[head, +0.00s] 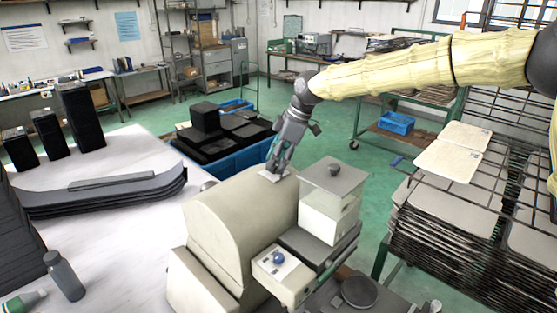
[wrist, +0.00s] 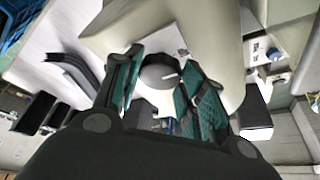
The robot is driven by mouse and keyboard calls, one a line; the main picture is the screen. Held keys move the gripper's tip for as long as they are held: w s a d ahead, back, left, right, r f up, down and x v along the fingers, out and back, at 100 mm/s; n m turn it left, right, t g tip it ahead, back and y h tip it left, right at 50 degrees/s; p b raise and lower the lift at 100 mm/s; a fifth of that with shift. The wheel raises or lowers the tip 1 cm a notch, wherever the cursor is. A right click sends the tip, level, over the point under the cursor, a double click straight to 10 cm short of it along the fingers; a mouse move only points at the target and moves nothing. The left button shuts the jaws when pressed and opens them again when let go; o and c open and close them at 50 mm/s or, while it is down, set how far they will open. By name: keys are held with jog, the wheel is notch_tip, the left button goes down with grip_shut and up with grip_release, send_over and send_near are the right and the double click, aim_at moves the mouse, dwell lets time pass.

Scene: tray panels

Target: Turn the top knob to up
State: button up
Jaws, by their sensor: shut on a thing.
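The top knob (wrist: 157,76) is dark grey and round, with a white pointer line that points to the right in the wrist view. In the head view my gripper (head: 275,166) reaches down onto the white plate (head: 267,176), and the knob is hidden behind the fingers.
A blue knob (head: 279,257) is on a lower panel of the machine. A clear box with a grey lid (head: 334,176) stands close to the right of my gripper. A blue bin with black parts (head: 210,172) is behind. A white table (head: 120,225) is left.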

jog(key=o, duration=1)
jog(key=shift+a, duration=0.15)
jog(key=shift+o, duration=0.2)
jog(key=shift+r, duration=0.15)
jog(key=v, duration=1.2)
